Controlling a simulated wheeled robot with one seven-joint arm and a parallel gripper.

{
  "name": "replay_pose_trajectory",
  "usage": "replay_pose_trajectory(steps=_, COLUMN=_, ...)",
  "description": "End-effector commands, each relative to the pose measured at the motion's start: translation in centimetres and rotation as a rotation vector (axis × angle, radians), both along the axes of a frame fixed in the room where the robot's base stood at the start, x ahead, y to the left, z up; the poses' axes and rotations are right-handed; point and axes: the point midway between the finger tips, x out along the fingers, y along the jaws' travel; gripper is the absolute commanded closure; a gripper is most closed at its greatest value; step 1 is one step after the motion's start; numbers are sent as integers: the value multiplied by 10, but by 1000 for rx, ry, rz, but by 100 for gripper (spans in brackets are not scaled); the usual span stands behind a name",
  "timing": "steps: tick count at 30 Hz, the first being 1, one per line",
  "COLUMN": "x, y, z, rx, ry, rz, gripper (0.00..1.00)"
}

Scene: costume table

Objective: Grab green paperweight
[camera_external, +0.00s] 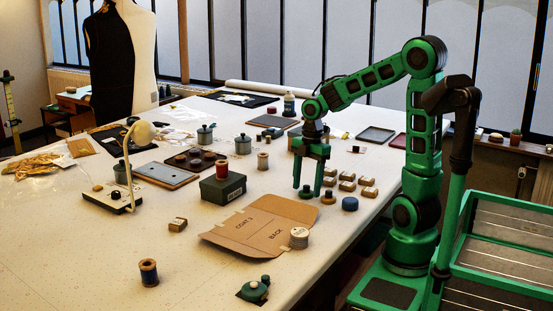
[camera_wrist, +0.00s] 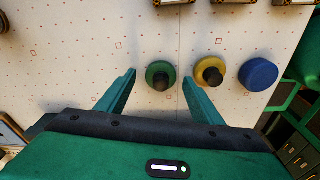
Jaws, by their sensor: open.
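The green paperweight (camera_wrist: 158,68) is a round green disc with a dark knob on top, on the white table (camera_wrist: 70,60). In the wrist view it lies between and slightly beyond the fingertips of my gripper (camera_wrist: 158,78), with a gap on each side. My gripper is open and empty, pointing down. In the external view my gripper (camera_external: 307,191) is over the right part of the table, and its fingers largely hide the green paperweight. A yellow paperweight (camera_wrist: 207,64) with a dark knob sits just right of my right finger.
A blue round piece (camera_wrist: 259,75) lies right of the yellow one, near the table's edge. Several small boxes (camera_external: 347,176) stand behind. A brown pattern sheet (camera_external: 260,225) and a dark green box (camera_external: 222,187) lie to the left.

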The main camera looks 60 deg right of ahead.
Motion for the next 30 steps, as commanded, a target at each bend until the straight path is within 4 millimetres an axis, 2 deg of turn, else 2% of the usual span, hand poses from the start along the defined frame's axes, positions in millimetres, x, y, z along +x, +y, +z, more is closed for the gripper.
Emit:
replay_pose_trajectory(steps=8, x=0, y=0, z=-4, rx=0, ry=-1, rz=1, gripper=39)
replay_pose_trajectory(steps=11, x=0, y=1, z=-4, rx=0, ry=-1, rz=1, gripper=59)
replay_pose_trajectory(steps=15, x=0, y=1, z=-3, rx=0, ry=-1, rz=0, gripper=91)
replay_pose_trajectory(steps=25, x=1, y=1, z=-1, rx=0, ry=-2, rz=1, gripper=91)
replay_pose_trajectory(steps=30, x=1, y=1, z=12, rx=-2, ry=-4, rz=1, gripper=91)
